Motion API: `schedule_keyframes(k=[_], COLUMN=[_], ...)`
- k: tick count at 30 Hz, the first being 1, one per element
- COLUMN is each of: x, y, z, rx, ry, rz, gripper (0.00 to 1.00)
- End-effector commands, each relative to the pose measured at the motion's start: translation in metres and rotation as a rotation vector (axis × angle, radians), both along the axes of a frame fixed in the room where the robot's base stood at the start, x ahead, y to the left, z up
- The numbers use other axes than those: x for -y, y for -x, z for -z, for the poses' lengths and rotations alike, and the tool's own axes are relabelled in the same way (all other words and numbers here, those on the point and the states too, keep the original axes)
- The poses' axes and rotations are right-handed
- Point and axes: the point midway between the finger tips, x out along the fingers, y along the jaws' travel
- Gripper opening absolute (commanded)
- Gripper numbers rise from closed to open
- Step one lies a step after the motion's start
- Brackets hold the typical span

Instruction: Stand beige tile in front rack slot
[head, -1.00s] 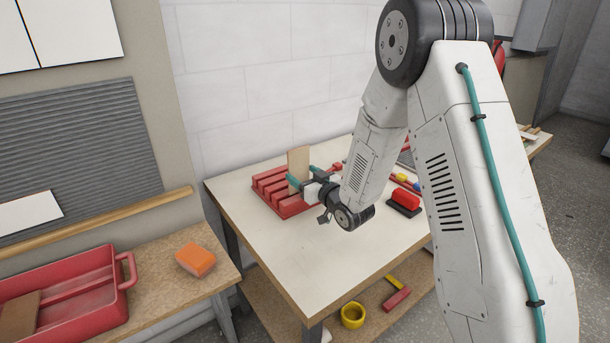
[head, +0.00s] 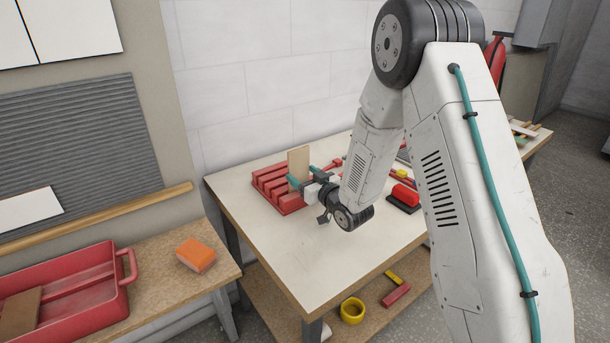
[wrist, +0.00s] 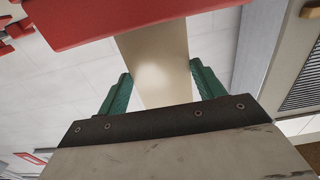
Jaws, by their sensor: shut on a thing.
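The beige tile (head: 299,164) stands upright at the red slotted rack (head: 270,180) on the table. My gripper (head: 302,177) has its green fingers on either side of the tile and is shut on it. In the wrist view the tile (wrist: 155,65) lies between the two green fingers (wrist: 160,88), with a red bar of the rack (wrist: 110,14) across its far end. The tile's lower edge is hidden behind the gripper and rack in the head view, so I cannot tell how deep it sits in a slot.
A red block on a dark base (head: 404,197) and small coloured tools lie to the right on the white table (head: 290,245). The table's front is clear. A red tray (head: 75,310) and an orange sponge (head: 196,254) are on the left bench.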

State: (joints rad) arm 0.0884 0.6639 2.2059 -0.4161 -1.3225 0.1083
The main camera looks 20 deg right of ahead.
Motion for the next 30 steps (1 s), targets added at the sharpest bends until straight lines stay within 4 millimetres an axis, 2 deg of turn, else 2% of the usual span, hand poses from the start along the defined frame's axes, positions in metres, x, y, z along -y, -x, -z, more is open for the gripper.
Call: schedule_keyframes(k=[21,26,30], x=[0.000,0.000,0.000], y=[0.000,-0.002,-0.004], z=[0.008,-0.009,-0.036], rx=[0.001,0.004,0.006], ry=[0.000,0.001,0.000], rz=[0.000,0.000,-0.001], gripper=[0.40,0.40,0.40])
